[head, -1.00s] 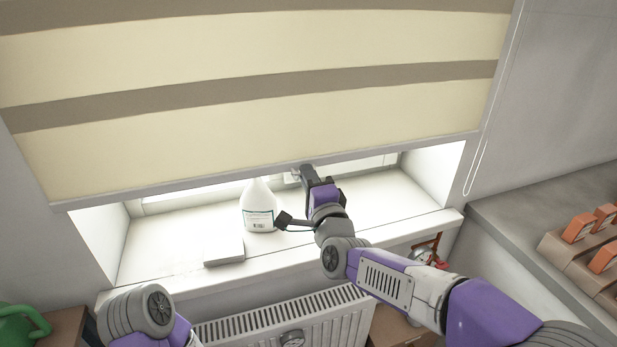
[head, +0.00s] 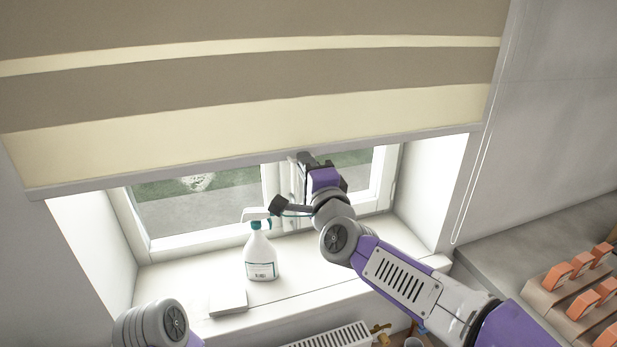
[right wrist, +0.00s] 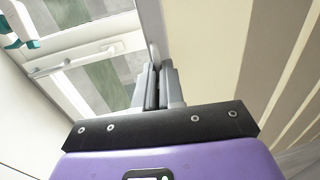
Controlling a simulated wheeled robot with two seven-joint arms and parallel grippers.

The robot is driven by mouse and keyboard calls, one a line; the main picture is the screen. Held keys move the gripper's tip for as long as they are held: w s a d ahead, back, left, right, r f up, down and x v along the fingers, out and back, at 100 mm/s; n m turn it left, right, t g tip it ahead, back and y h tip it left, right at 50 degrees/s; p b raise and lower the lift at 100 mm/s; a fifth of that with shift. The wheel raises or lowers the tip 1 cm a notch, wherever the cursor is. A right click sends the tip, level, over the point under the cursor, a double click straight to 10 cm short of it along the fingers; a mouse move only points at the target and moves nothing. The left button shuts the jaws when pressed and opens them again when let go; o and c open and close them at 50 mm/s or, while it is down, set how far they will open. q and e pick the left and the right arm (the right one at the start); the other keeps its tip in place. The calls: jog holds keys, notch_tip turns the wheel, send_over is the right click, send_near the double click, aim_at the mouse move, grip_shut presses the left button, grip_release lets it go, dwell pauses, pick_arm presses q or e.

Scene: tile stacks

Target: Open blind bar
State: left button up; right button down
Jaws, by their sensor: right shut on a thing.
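The blind (head: 250,110) hangs over the upper window, with cream and grey-brown stripes. Its pale bottom bar (head: 150,175) crosses above the sill and tilts up to the right in the head view. My right gripper (head: 304,160) is at the middle of the bar, shut on it. In the right wrist view the fingers (right wrist: 157,85) are closed together at the bar's edge, with the striped fabric on the right and the window on the left. The exact grip is partly hidden. Only a rounded link of my left arm shows at the bottom left; its gripper is out of view.
A white spray bottle (head: 261,255) with a teal top stands on the sill close below my right wrist. A white box (head: 228,302) lies on the sill at left. A pull cord (head: 470,180) hangs right of the blind. Orange-topped blocks (head: 570,280) sit on the right counter. A radiator (head: 335,338) is below.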

jog(key=p, duration=0.9)
send_near(298, 93)
jog(key=x, duration=0.5)
jog(key=c, duration=1.2)
grip_release()
jog(key=shift+c, duration=0.2)
jog(key=shift+f, duration=0.1)
jog(key=r+b+v, duration=0.1)
jog(key=b+v, duration=0.1)
jog(key=v, duration=0.5)
jog(key=shift+s+f, duration=0.25)
jog(key=shift+f, duration=0.3)
